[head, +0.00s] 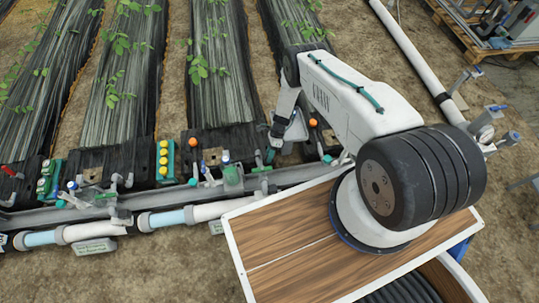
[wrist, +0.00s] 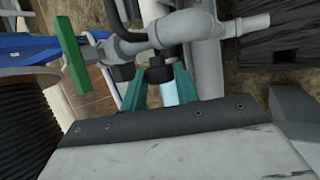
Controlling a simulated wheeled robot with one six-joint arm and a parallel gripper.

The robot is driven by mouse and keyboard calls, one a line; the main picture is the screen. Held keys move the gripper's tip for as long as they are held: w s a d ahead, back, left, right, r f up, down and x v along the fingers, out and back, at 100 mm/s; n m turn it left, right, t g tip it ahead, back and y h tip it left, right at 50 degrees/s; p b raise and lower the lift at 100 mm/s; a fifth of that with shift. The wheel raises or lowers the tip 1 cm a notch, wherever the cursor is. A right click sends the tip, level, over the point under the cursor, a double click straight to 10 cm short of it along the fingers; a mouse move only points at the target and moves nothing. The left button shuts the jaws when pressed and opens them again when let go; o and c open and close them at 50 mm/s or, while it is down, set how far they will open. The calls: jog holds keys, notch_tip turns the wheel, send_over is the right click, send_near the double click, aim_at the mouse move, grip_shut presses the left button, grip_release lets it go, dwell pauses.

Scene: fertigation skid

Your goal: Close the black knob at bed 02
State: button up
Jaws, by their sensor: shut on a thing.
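My gripper (wrist: 159,84) shows in the wrist view with its two teal fingers on either side of a small black knob (wrist: 158,71). The fingers are shut on this knob, which sits under a grey pipe fitting (wrist: 180,28); the fingers hide part of it. In the head view my gripper (head: 266,160) is small, down at the pipe row beside the planted beds, and the knob cannot be made out there. I cannot read a bed number, nor tell how far the knob is turned.
A second black part (wrist: 124,72) sits just left of the held knob. A green lever (wrist: 70,54) stands further left. In the head view, a grey pipe rail (head: 160,207), a green box with yellow buttons (head: 165,160) and an orange knob (head: 193,142) lie left of my gripper.

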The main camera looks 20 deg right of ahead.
jog(key=shift+w, duration=0.1)
jog(key=o, duration=1)
jog(key=shift+v, duration=3.9)
jog(key=shift+r, duration=0.15)
